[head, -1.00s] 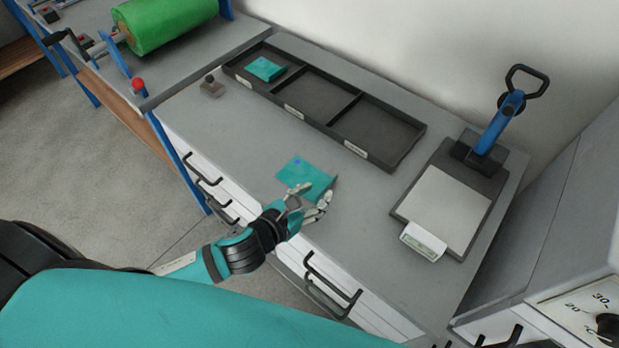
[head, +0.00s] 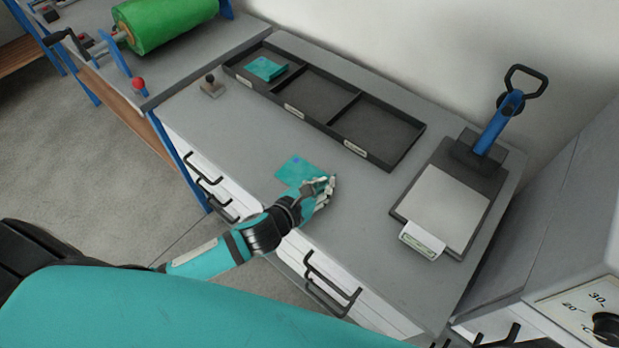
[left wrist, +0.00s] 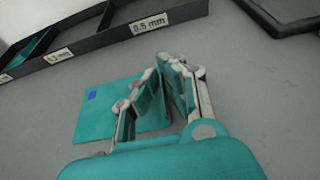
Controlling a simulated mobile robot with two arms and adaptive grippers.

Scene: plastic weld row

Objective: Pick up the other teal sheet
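A flat teal sheet (head: 297,170) with a small blue mark lies on the grey bench top near its front edge. It also shows in the left wrist view (left wrist: 98,112), behind my left fingers. My left gripper (head: 324,187) is at the sheet's right end, low over the bench, and covers part of it. In the left wrist view its two fingers (left wrist: 164,88) are apart with a narrow gap; I see no sheet clamped between them. Another teal piece (head: 266,68) lies in the tray's left compartment. My right gripper is not in view.
The dark three-compartment tray (head: 384,163) stands along the back; its middle and right compartments are empty. A small stamp-like block (head: 211,86) is at the left.

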